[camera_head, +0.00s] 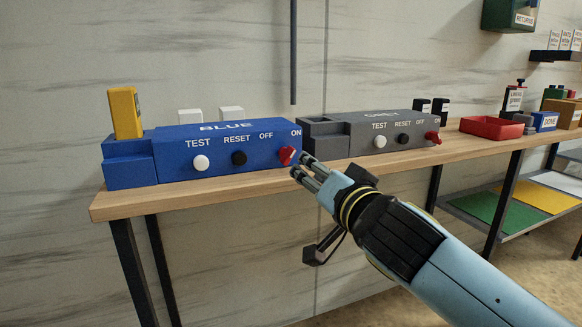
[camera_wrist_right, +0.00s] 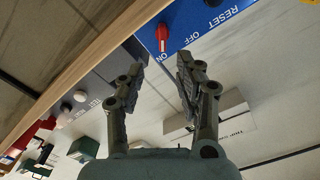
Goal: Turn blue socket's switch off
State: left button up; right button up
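The blue socket (camera_head: 225,150) stands on the wooden bench, labelled BLUE, with TEST, RESET, OFF and ON on its front. Its red switch (camera_head: 286,156) is at the right end, turned toward the ON label. In the right wrist view the red switch (camera_wrist_right: 162,38) shows beyond the fingertips, its light mark toward ON. My right gripper (camera_head: 302,167) is just right of and below the switch. In the right wrist view its two fingers (camera_wrist_right: 161,70) are apart with nothing between them. They look clear of the switch. My left gripper is not in view.
A grey socket (camera_head: 365,137) with its own red switch (camera_head: 433,137) stands to the right. A yellow block (camera_head: 125,113) stands on the blue socket's left part. A red tray (camera_head: 491,128) is farther right. The wooden bench (camera_head: 130,204) has a narrow free front strip.

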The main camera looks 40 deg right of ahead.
aim_at(293, 154)
jog(key=x, duration=0.7)
jog(key=p+x, duration=0.1)
jog(key=x, duration=0.2)
jog(key=shift+w+d+r, duration=0.15)
jog(key=shift+w+r, duration=0.15)
jog(key=shift+w, duration=0.1)
grip_shut()
